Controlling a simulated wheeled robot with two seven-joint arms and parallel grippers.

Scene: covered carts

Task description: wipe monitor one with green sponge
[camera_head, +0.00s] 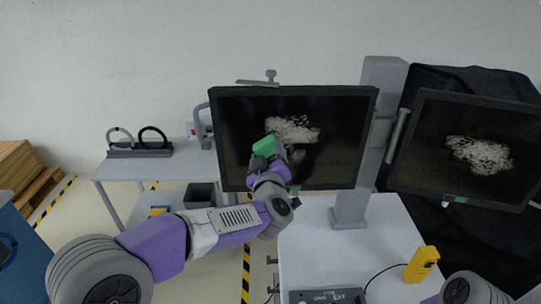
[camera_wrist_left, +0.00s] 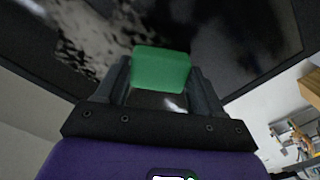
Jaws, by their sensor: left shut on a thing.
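A green sponge (camera_head: 264,145) is held in my left gripper (camera_head: 262,158) in front of the left-hand monitor (camera_head: 230,115). The monitor is black and its screen carries a pale, patchy smear around its middle, partly hidden by my gripper. In the left wrist view, the sponge (camera_wrist_left: 161,68) sits between the two dark fingers, with the dark screen (camera_wrist_left: 240,40) and part of the pale smear (camera_wrist_left: 90,35) behind it. I cannot tell whether the sponge touches the screen. A second monitor (camera_head: 440,120) at the right carries a similar pale smear (camera_head: 478,154). My right gripper does not show.
A grey post (camera_head: 378,90) stands on the white cart (camera_head: 390,235) between the monitors. A yellow device (camera_head: 421,264) stands on the cart's right side. Another table (camera_head: 170,170) is behind at the left. Black cloth (camera_head: 470,82) covers things behind the right monitor.

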